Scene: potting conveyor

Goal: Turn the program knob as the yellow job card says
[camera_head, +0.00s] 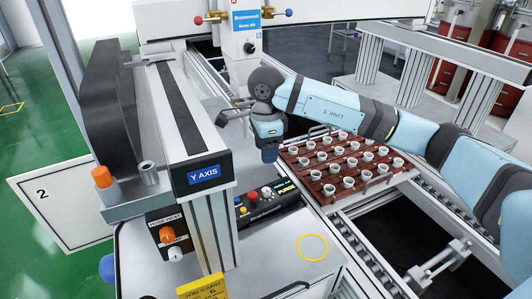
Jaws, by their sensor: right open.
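The yellow job card (203,288) stands at the bottom edge, partly cut off. Its lower figure looks like a 6, but the print is too small to be sure. A dark control panel (268,210) with small red, yellow and white controls sits beyond the card. A black knob (249,47) shows on the white and blue unit at the top. I cannot tell which control is the program knob. My right gripper (222,112) is open and empty, between the Y AXIS beam and the cup tray, apart from every knob. My left gripper is out of view.
A brown tray (297,158) of several white cups sits on the conveyor (425,196) at right. The Y AXIS beam (205,174) rises beside the panel. A box with orange and white knobs (167,236) is at left. A yellow ring (325,241) marks clear grey surface.

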